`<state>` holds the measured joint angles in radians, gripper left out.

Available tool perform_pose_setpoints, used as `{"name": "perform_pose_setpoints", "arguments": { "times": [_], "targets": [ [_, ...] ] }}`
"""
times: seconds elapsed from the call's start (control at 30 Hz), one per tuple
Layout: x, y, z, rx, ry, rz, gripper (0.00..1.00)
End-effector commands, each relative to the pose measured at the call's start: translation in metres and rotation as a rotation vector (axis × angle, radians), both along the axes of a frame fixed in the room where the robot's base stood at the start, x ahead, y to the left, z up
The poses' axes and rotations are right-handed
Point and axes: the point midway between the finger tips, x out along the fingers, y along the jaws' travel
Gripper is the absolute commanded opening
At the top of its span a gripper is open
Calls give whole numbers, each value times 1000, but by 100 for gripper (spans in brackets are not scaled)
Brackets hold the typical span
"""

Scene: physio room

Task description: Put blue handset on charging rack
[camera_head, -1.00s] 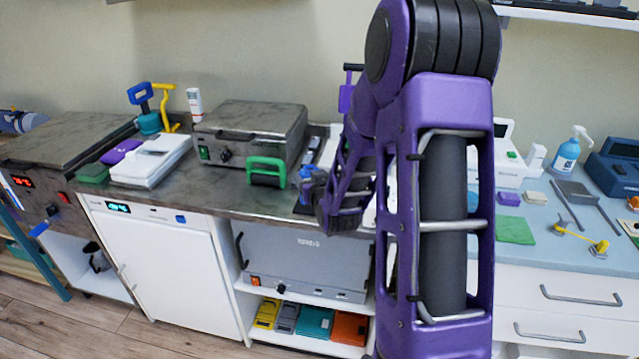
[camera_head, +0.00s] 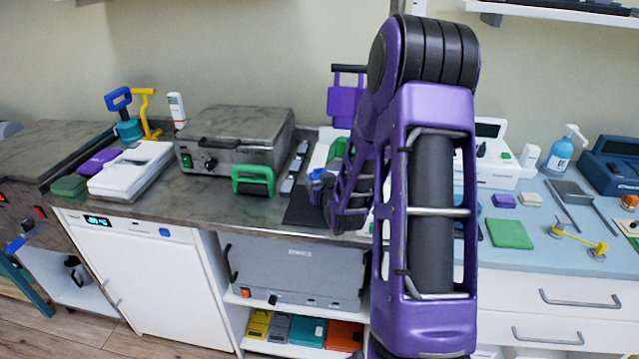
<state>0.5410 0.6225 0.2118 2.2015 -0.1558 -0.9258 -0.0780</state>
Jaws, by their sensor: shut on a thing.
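A small blue piece (camera_head: 319,175), which looks like the blue handset, shows at the tip of my gripper (camera_head: 323,190), above the dark worktop. My gripper is shut on it; my own forearm and wrist hide most of the jaws. A narrow rack-like strip with grey pieces (camera_head: 294,168) lies on the worktop just left of my gripper. It may be the charging rack, but I cannot tell for sure. The handset appears apart from it.
A steel press (camera_head: 235,140) with a green-handled block (camera_head: 253,181) in front stands left of my gripper. A dark mat (camera_head: 300,208) lies near the worktop edge. A white device (camera_head: 500,165) stands on the right.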

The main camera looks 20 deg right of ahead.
Motion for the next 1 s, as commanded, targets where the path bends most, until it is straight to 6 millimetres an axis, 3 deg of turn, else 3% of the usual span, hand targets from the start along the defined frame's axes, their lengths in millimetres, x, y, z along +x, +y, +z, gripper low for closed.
{"name": "perform_pose_setpoints", "arguments": {
  "times": [0.5,0.53,0.6,0.7,1.0],
  "targets": [
    [0,0,-12,0,-2,0,0],
    [0,0,-11,0,-1,0,68],
    [0,0,-11,0,-1,0,80],
    [0,0,-11,0,-1,0,92],
    [0,0,-9,0,-1,0,92]
  ]
}}
